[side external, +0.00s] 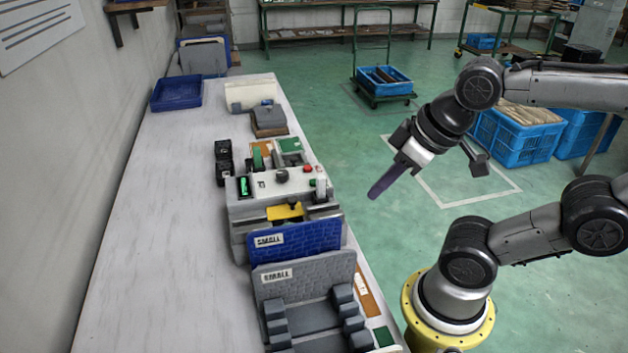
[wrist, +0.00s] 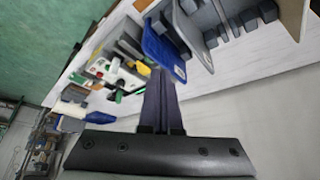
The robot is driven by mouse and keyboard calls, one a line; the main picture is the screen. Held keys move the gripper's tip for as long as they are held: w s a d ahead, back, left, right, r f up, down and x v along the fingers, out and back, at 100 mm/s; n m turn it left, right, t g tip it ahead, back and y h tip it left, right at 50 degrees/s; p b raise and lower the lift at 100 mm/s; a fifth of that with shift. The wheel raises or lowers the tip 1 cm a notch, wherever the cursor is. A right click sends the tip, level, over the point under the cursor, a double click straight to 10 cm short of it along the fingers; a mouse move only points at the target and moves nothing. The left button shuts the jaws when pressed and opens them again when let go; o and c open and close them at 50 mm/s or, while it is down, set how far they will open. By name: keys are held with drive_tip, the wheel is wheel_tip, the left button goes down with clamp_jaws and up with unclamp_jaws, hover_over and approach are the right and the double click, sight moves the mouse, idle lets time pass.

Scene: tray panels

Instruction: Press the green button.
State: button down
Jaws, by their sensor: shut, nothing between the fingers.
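A grey-white control box (side external: 262,185) stands on the bench in the side view; it also shows in the wrist view, left of my fingers. A small green spot (side external: 313,182), which looks like the green button, is at the box's right end, below a small red one (side external: 307,169). A brighter green upright piece (side external: 243,186) is at the box's left end.
A blue panel (side external: 295,241) and a grey panel (side external: 305,280), both labelled SMALL, stand in front of the box. A yellow piece (side external: 285,211) lies between box and blue panel. A blue tray (side external: 177,94) is at the bench's far end. The bench's left side is bare.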

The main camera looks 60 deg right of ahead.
drive_tip(key=shift+a, duration=0.1)
drive_tip(key=w+a+r+m+y, duration=0.3)
drive_tip(key=w+a+m, duration=0.1)
drive_tip(key=w+m, duration=0.2)
drive_tip(key=m+t+y, duration=0.1)
drive_tip(key=m+t, duration=0.2)
drive_tip(key=m, duration=1.3)
hover_over(314, 183)
drive_tip(key=d, duration=0.2)
wheel_tip(314, 183, down, 8)
drive_tip(key=shift+s+a, duration=0.25)
drive_tip(key=shift+f, duration=4.4)
